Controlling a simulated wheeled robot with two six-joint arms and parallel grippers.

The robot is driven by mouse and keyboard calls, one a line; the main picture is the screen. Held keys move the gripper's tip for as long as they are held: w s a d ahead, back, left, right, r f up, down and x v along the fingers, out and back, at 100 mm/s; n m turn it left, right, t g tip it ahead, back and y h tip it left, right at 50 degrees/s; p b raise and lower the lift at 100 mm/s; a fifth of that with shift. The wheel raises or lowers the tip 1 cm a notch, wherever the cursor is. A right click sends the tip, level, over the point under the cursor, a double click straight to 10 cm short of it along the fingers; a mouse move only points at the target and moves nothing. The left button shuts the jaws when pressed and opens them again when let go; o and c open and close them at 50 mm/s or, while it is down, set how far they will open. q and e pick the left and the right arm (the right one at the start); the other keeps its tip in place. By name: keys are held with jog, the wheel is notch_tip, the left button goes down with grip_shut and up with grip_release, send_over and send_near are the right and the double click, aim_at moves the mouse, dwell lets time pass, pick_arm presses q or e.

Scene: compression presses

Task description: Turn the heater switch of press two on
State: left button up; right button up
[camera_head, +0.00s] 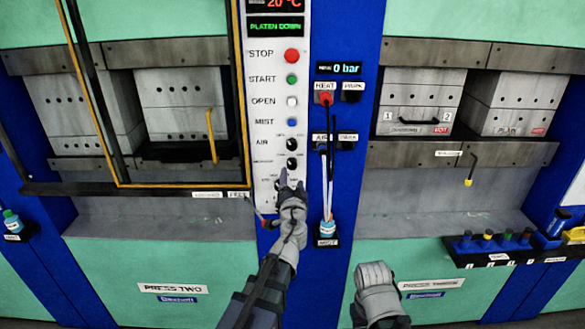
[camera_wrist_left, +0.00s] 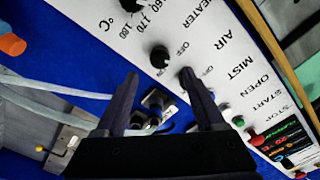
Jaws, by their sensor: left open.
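The heater switch (camera_head: 291,163) of press two is a small black knob on the white control panel (camera_head: 269,95), below the air knob (camera_head: 291,145). In the left wrist view the heater switch (camera_wrist_left: 160,56) shows beyond and between my fingertips, with clear space around it. Which way its pointer faces is too small to tell. My left gripper (camera_head: 290,181) is open and empty, just below the switch in the head view. It also shows in the left wrist view (camera_wrist_left: 162,80), where one finger partly covers the air knob.
Stop (camera_head: 292,56), start (camera_head: 291,79), open and mist buttons sit above the knobs. Press two's yellow-edged guard (camera_head: 240,100) stands close on the left.

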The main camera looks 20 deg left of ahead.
aim_at(292, 166)
pick_arm(q)
jog(key=x, duration=0.7)
jog(key=shift+w+f, duration=0.1)
jog(key=shift+w, duration=0.1)
jog(key=shift+c, duration=0.2)
grip_shut()
